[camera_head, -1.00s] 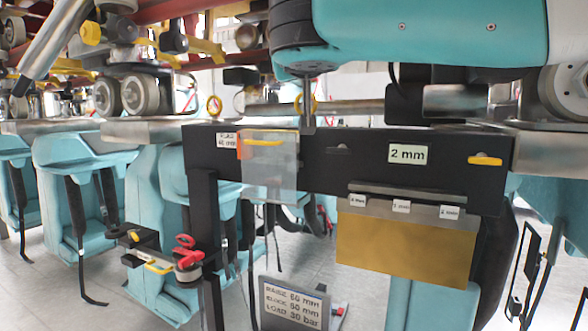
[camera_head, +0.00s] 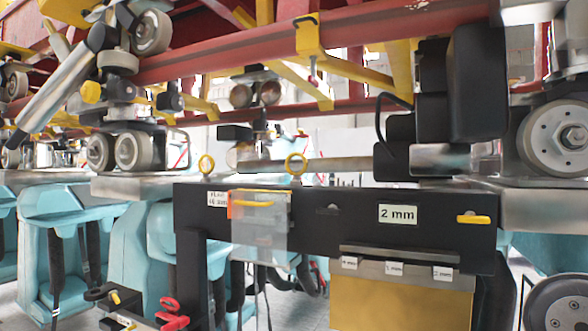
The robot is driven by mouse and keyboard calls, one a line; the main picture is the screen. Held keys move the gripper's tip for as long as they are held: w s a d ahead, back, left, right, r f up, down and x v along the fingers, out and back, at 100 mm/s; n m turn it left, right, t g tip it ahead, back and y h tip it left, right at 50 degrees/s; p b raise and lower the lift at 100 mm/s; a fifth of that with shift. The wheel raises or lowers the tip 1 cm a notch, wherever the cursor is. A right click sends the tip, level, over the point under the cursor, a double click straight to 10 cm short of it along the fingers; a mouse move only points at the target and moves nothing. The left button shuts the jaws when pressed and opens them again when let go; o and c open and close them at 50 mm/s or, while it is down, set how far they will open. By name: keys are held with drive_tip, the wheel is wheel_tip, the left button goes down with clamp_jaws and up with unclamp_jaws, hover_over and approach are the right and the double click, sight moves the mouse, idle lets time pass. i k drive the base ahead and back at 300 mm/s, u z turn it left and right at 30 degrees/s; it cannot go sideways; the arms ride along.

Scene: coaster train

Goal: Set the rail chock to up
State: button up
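I cannot tell for sure which part is the rail chock. A yellow bracket (camera_head: 309,40) is clamped on the red rail, and a red-tipped pin (camera_head: 312,78) hangs below it. A yellow handle (camera_head: 473,219) lies level at the beam's right end. My gripper is not in view.
The black beam (camera_head: 350,212) with a "2 mm" label (camera_head: 397,214) crosses the front. A clear flap (camera_head: 259,222) and a brass-coloured plate (camera_head: 400,303) hang from it. Teal seats (camera_head: 75,225) hang at left. Wheels (camera_head: 553,138) and red rails (camera_head: 220,60) fill the space above.

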sight(307, 27)
drive_tip(key=u, duration=0.35)
drive_tip(key=i, duration=0.55)
drive_tip(key=u, duration=0.5)
